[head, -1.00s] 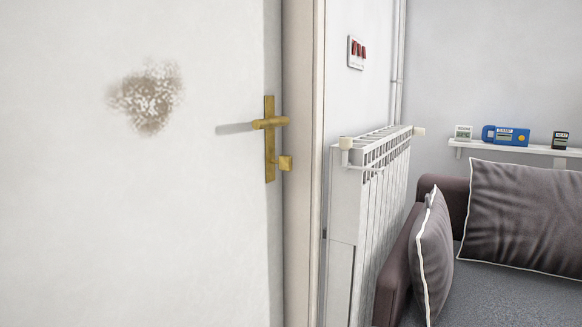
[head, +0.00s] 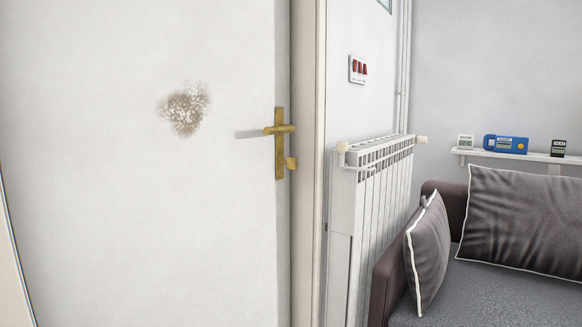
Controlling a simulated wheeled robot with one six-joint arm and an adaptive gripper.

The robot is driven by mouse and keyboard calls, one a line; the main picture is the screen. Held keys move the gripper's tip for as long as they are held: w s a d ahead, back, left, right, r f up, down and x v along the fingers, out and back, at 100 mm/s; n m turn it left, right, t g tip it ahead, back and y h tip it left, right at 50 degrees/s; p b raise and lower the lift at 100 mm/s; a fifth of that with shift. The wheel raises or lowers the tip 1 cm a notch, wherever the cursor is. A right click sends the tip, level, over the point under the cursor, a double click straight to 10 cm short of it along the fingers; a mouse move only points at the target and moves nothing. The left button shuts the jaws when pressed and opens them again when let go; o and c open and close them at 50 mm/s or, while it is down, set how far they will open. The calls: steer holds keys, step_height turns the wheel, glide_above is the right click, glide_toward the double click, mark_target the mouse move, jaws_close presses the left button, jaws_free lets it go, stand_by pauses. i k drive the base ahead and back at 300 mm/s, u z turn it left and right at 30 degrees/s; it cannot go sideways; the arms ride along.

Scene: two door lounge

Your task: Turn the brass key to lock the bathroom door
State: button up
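A white door (head: 140,190) fills the left half of the head view and looks shut against its frame. It carries a brass plate (head: 280,170) near its right edge, with a brass lever handle (head: 281,129) pointing left or outward. Below the lever is a small brass key or knob (head: 291,163); it is too small to tell its exact turn. A brownish worn patch (head: 185,110) marks the door left of the handle. My gripper is not in view, and nothing touches the handle or key.
A white radiator (head: 377,190) stands just right of the door frame (head: 306,220). Red switches (head: 358,69) are on the wall above it. A sofa (head: 500,290) with grey cushions (head: 425,252) takes the lower right. A shelf (head: 530,155) holds several small devices.

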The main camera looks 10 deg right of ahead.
mark_target(291, 162)
steer(key=u, duration=0.85)
steer(key=i, duration=0.6)
steer(key=z, duration=0.7)
